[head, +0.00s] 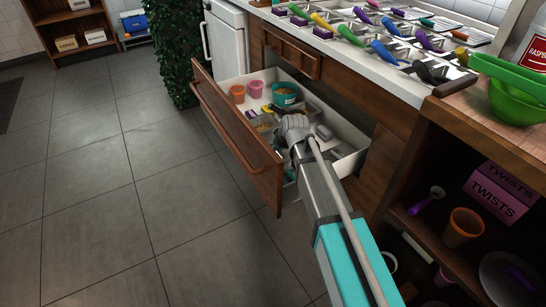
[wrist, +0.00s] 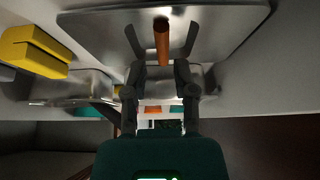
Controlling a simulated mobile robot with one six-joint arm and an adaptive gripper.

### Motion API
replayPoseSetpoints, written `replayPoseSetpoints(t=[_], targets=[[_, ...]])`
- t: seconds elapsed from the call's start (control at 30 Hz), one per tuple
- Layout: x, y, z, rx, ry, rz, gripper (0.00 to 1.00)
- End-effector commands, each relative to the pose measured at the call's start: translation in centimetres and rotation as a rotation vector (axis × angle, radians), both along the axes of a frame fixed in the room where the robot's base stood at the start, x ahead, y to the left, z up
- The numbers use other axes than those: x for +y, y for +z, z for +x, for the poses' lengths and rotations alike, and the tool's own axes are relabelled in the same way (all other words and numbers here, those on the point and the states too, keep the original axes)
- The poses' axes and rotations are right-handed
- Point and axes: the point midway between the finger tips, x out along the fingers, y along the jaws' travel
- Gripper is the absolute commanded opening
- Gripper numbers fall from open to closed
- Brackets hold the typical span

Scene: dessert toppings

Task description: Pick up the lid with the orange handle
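The lid (wrist: 100,28) is a flat grey metal plate in the upper part of the wrist view. Its orange handle (wrist: 161,42) stands out from the middle of the plate. My gripper (wrist: 162,42) has its two dark fingers spread, one on each side of the orange handle, with a visible gap on both sides. In the head view my gripper (head: 296,128) reaches down into an open drawer (head: 235,130). There the arm and gripper hide the lid, and I cannot make out its handle.
An orange cup (head: 237,94), a pink cup (head: 255,88) and a teal tub (head: 284,94) stand in the drawer beside metal containers. A yellow block (wrist: 34,52) lies near the lid. The counter (head: 400,85) above holds many coloured-handled utensils. The floor at left is clear.

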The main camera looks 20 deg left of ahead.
Motion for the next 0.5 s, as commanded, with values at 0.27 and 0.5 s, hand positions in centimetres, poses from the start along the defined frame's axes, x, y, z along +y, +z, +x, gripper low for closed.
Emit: replayPoseSetpoints(t=[0.27, 0.5], targets=[[1.3, -2.4, 0.8, 0.0, 0.001, 0.0, 0.36], [2.0, -3.7, 1.3, 0.0, 0.001, 0.0, 0.36]])
